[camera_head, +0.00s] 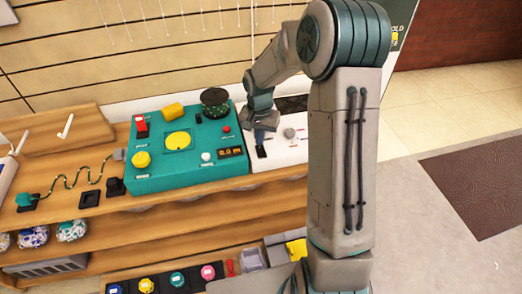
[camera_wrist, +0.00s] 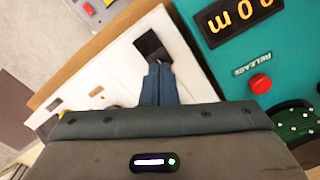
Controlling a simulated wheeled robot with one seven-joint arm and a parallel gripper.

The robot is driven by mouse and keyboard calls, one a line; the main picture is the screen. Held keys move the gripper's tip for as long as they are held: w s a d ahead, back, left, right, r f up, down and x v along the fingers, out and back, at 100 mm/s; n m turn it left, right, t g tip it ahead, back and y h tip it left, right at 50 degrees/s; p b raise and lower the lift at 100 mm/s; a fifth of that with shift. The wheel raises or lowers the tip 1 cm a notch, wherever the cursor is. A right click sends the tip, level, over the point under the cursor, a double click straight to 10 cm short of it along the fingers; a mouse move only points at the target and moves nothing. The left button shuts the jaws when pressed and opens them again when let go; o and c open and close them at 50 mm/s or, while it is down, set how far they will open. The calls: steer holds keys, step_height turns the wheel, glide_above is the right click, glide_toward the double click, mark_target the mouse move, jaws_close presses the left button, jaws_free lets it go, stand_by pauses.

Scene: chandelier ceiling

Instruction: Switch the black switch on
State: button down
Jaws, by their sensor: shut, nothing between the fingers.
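The black switch (camera_wrist: 151,45) is a small dark square on the white panel (camera_wrist: 108,70) in the wrist view. Its on or off position cannot be made out. My gripper (camera_wrist: 160,68) is shut and empty, with its blue-grey fingertips right at the switch's near edge and overlapping it in the picture. I cannot tell whether they touch it. In the head view my gripper (camera_head: 262,140) points down over the left part of the white panel, and a dark bit of the switch (camera_head: 261,152) shows just below the fingertips.
A teal box (camera_head: 165,182) with a yellow disc, a red button (camera_wrist: 260,84) and a numeric display (camera_wrist: 238,18) stands directly left of the panel. A round knob (camera_head: 290,133) is on the panel right of my gripper. Plugs and a cable lie on the wooden shelf (camera_head: 60,220).

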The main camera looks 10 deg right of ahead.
mark_target(260, 147)
steer(key=shift+f+b, duration=0.7)
steer(key=shift+f, duration=0.25)
stand_by(0.5)
steer(key=shift+r, duration=0.1)
steer(key=shift+r+p, duration=2.5)
steer(key=shift+r, duration=0.95)
steer(key=s+r+n+t+p, duration=0.2)
steer(key=s+r+n+p, duration=0.3)
steer(key=s+r, duration=1.8)
steer(key=s+p, duration=0.1)
steer(key=p, duration=0.2)
steer(key=shift+s+n+t+p, duration=0.25)
steer(key=shift+n+t+p, duration=0.1)
steer(key=shift+n+t, duration=0.05)
